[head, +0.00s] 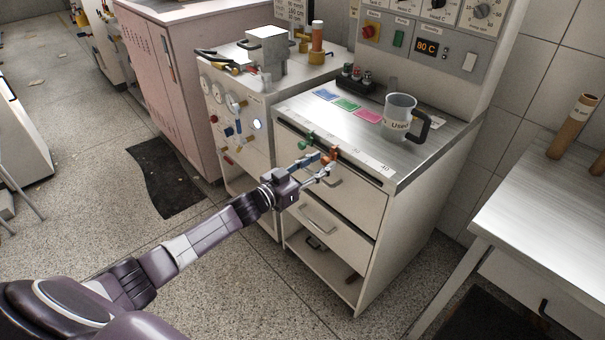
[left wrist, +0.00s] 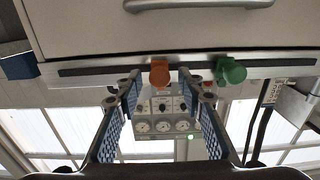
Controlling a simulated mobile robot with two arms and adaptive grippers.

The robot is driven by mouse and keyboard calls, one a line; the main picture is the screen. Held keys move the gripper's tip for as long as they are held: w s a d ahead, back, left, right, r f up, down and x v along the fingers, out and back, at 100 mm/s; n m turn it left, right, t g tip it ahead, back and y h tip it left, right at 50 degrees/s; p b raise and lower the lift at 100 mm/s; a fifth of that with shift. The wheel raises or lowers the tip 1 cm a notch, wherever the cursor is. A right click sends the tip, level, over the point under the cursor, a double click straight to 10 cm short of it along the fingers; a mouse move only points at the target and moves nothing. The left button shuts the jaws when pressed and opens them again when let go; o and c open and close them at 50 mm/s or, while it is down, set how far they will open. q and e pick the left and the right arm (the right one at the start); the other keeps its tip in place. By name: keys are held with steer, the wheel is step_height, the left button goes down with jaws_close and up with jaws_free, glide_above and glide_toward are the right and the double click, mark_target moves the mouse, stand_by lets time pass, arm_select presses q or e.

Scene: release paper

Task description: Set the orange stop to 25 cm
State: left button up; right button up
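The orange stop (head: 329,157) sits on the dark rail along the cabinet's front top edge. It also shows in the left wrist view (left wrist: 160,73). The green stop (head: 305,141) is on the same rail, to its left in the head view; it also shows in the left wrist view (left wrist: 230,72). My left gripper (head: 325,163) is at the rail. In the left wrist view its blue-padded fingers (left wrist: 158,80) are apart, one on each side of the orange stop, with small gaps showing. A scale with a 40 mark (head: 385,168) runs along the top; the stop's exact reading is illegible. My right gripper is out of view.
Drawer handles (head: 318,220) stick out below the rail. A valve panel (head: 228,125) is to the left, a metal table (head: 545,205) to the right.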

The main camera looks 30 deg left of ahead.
arm_select(q)
steer(key=v, duration=1)
